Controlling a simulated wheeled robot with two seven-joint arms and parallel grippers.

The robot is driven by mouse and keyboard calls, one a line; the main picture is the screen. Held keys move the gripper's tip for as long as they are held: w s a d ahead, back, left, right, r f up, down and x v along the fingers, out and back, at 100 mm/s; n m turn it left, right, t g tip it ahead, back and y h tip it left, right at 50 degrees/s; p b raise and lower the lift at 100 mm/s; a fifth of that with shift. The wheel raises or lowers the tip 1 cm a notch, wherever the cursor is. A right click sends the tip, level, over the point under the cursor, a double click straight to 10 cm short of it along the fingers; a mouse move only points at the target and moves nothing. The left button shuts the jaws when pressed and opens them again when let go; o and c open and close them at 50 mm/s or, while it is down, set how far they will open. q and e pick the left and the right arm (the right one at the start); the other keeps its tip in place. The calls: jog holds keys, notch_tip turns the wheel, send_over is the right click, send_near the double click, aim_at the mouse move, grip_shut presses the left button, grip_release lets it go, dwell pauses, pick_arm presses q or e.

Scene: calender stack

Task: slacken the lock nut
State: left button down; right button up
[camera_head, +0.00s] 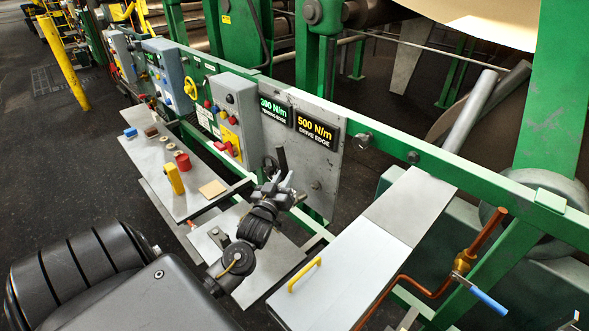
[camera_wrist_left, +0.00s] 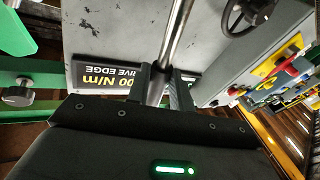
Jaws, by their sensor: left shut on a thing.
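My left gripper (camera_head: 285,182) is in front of the grey panel (camera_head: 318,170) below the two display signs. In the left wrist view its jaws (camera_wrist_left: 165,88) are shut on a shiny metal rod (camera_wrist_left: 178,35), which runs up and out of the picture between the fingers. A black handwheel (camera_head: 270,166) sits just left of the gripper; it also shows at the top right of the left wrist view (camera_wrist_left: 246,12). I cannot make out the lock nut itself. The rod's far end is out of the wrist view. My right gripper is not in view.
The 500 N/m drive edge sign (camera_head: 316,130) is on the panel. A grey control box (camera_head: 236,115) with buttons is to its left. A shelf (camera_head: 150,170) holds several small items. A grey cover (camera_head: 345,270) with a yellow handle and a copper pipe (camera_head: 410,285) are at right.

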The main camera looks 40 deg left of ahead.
pick_arm(q)
jog(key=shift+s+r, duration=0.2)
jog(key=shift+s, duration=0.1)
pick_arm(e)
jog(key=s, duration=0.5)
pick_arm(q)
jog(key=w+d+f+m+t+h+b, duration=0.1)
jog(key=d+m+t+h+b, duration=0.1)
jog(key=d+m+b, duration=0.3)
jog(key=w+d+f+m+t+h+b, duration=0.1)
jog(key=d+m+t+h+b, duration=0.2)
jog(key=m+b, duration=0.4)
jog(key=shift+w+d+f+m, duration=0.35)
jog(key=shift+d+m, duration=0.55)
jog(key=shift+m, duration=0.5)
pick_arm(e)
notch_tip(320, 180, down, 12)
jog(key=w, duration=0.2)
